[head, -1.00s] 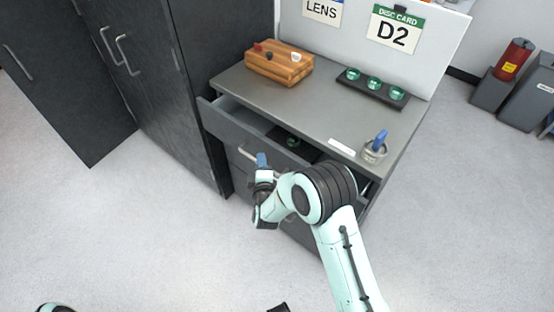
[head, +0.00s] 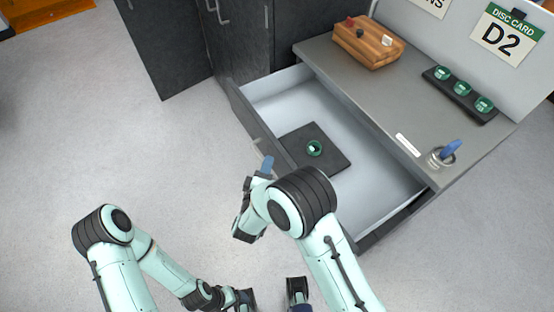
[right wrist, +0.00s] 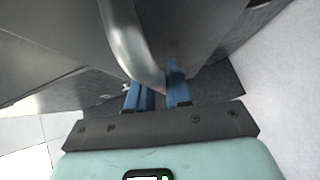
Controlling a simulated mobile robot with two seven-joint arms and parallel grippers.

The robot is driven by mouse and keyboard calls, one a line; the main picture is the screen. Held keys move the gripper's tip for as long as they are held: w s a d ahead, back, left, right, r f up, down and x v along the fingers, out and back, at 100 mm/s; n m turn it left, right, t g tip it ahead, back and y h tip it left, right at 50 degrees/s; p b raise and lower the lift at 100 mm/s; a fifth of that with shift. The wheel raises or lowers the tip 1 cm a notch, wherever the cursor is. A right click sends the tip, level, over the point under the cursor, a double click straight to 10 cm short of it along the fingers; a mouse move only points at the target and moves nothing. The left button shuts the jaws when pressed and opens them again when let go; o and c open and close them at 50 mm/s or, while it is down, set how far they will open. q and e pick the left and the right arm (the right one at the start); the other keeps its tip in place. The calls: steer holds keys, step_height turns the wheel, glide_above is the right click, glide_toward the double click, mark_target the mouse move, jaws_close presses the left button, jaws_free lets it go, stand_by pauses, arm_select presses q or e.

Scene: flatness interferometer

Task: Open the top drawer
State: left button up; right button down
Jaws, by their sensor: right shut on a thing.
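The top drawer (head: 385,185) of the grey cabinet is pulled far out, and its pale inside shows in the head view. A dark pad (head: 330,162) with a green round piece (head: 315,148) lies in it. My right gripper (head: 266,166) is at the drawer's front, its blue fingertips partly hidden by my arm. In the right wrist view, the gripper (right wrist: 158,90) is shut on the curved metal drawer handle (right wrist: 132,45). My left gripper (head: 243,299) is low in the head view, away from the drawer; its fingers are unclear.
The cabinet top (head: 365,90) bears a wooden block (head: 367,45) with small knobs, a dark holder (head: 452,95) with green pieces, and a metal cup (head: 437,158) with a blue part. Dark tall cabinets (head: 180,50) stand at the left. The floor (head: 120,150) in front is clear.

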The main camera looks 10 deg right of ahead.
steer(key=shift+s+a, duration=0.15)
steer(key=shift+a, duration=0.15)
steer(key=c, duration=1.1)
jaws_free()
steer(key=shift+c, duration=0.2)
steer(key=v, duration=1.3)
steer(key=shift+s, duration=0.2)
